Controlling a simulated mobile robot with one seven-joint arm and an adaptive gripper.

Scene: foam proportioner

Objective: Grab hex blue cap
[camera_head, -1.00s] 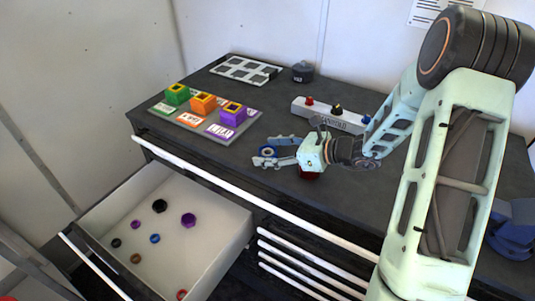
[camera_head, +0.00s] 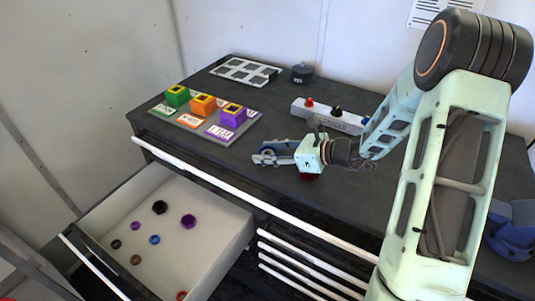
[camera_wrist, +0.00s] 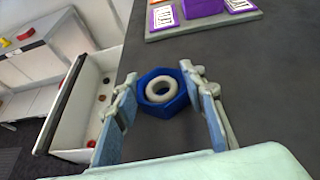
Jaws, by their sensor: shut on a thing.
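The blue hex cap (camera_wrist: 153,104) has a pale ring on top. In the wrist view it sits between the tips of my gripper's fingers (camera_wrist: 165,92). My gripper is shut on the cap, with one finger on each side, at or just above the dark worktop. In the head view my gripper (camera_head: 268,153) is low over the front part of the worktop, and its fingers hide most of the cap. I cannot tell whether the cap still touches the surface.
A board with green, orange and purple blocks (camera_head: 203,104) lies to the left. A grey button box (camera_head: 330,115) and a frame tray (camera_head: 245,70) stand behind. An open white drawer (camera_head: 165,260) in front holds several small caps and rings. A dark red thing (camera_head: 309,177) shows under my gripper.

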